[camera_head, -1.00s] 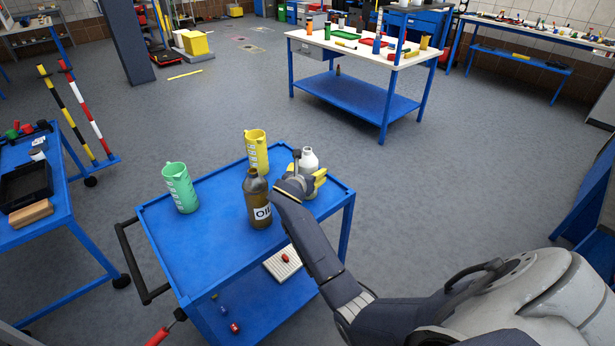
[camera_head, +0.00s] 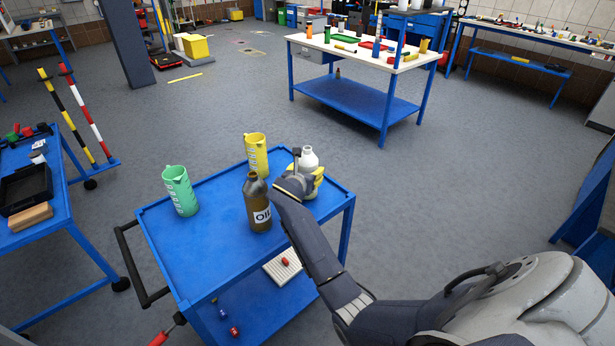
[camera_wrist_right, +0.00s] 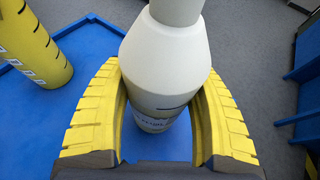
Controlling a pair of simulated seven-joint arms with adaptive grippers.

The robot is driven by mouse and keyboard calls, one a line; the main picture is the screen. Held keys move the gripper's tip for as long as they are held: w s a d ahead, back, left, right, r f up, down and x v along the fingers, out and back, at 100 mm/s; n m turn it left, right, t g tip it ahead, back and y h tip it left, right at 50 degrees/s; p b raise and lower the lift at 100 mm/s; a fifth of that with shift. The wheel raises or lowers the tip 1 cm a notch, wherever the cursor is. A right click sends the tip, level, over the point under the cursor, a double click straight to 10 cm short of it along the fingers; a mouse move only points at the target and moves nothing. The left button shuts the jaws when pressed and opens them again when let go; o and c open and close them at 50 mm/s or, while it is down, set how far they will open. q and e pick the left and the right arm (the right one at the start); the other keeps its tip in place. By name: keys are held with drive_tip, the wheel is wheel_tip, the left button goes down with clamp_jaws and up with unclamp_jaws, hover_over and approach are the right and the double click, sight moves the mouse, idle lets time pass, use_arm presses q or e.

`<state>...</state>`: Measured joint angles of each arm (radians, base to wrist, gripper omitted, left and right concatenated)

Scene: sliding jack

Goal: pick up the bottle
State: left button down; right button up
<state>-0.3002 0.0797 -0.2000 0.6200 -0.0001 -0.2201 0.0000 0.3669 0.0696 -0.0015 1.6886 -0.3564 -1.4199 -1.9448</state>
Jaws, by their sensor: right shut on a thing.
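A white bottle (camera_head: 308,160) stands upright at the far right part of a blue cart (camera_head: 190,240). It fills the middle of the right wrist view (camera_wrist_right: 163,75). A dark brown bottle labelled OIL (camera_head: 257,205) stands to its left, nearer to me. My right gripper (camera_head: 318,178) is at the white bottle, its yellow fingers (camera_wrist_right: 162,110) on both sides of the body and closed around it. The bottle's lower part is partly hidden by the gripper in the head view. My left gripper is not in view.
A green jug (camera_head: 180,190) and a yellow jug (camera_head: 256,155) also stand on the cart. The lower shelf holds a white tray (camera_head: 283,265) and small items. A side table (camera_head: 60,215) stands left; a workbench (camera_head: 362,50) is behind. The cart's front left top is free.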

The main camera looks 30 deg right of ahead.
wheel_tip(320, 180, up, 18)
drive_tip(key=shift+r, duration=0.2)
idle(0.8)
